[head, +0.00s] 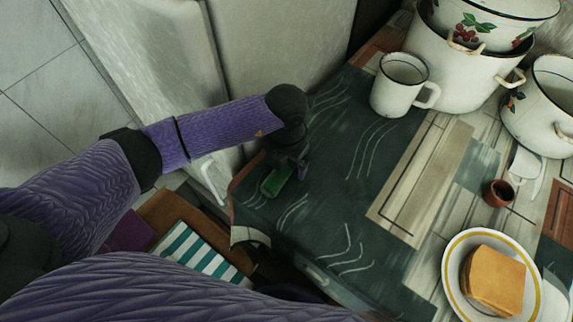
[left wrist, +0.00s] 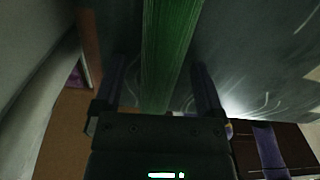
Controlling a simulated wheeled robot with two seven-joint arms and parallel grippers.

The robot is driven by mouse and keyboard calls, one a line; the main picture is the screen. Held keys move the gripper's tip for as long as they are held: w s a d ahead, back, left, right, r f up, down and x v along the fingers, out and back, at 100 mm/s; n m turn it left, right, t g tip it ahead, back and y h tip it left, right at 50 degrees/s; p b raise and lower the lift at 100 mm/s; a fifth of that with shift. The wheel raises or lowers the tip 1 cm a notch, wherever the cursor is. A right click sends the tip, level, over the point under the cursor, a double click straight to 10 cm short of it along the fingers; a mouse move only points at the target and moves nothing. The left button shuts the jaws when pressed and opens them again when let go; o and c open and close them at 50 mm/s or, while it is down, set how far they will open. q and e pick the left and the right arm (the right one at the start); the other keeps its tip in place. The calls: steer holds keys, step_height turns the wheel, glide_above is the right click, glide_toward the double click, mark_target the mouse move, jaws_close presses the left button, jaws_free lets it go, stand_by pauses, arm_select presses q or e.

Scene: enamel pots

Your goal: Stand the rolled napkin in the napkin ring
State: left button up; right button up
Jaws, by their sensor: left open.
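The rolled napkin (head: 276,182) is green and lies at the table's left edge, partly hidden by my left gripper (head: 291,168). In the left wrist view the napkin (left wrist: 168,50) runs lengthwise between the two fingers of my left gripper (left wrist: 160,78). The fingers are apart, with a gap visible on each side of the napkin. A small reddish-brown round piece, which looks like the napkin ring (head: 497,194), stands upright on the right of the table with a dark opening on top. My right gripper is out of view.
A white mug (head: 402,84) and large enamel pots (head: 453,75) stand at the back. A plate (head: 452,273) with bread (head: 493,281) is at the front right, and a small white cup (head: 525,164) stands close to the ring. The middle of the table is clear.

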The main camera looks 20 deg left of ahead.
arm_select(q)
steer(key=shift+r, duration=0.1)
jaws_close()
